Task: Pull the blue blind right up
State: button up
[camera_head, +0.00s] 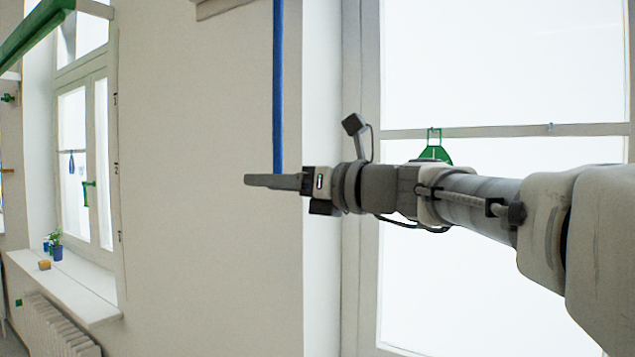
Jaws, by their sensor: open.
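A narrow blue strip (278,85), which looks like part of the blue blind, hangs straight down from the top edge of the head view. Its visible lower end meets the top of my gripper (262,181). The gripper points left in front of the pale wall and is seen side-on, with its jaws open. I cannot tell whether the strip runs between the fingers, behind them or just touches them. The rest of the blind and its top are out of view.
A bright window (500,230) with a green hanger-like piece (435,150) is behind my arm. At left, a green roller (35,35) is above another window, whose sill (75,285) holds small plants (56,246). A radiator (55,325) stands below. Bare wall lies between.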

jog(key=shift+c, duration=0.2)
grip_shut()
dwell(1.2)
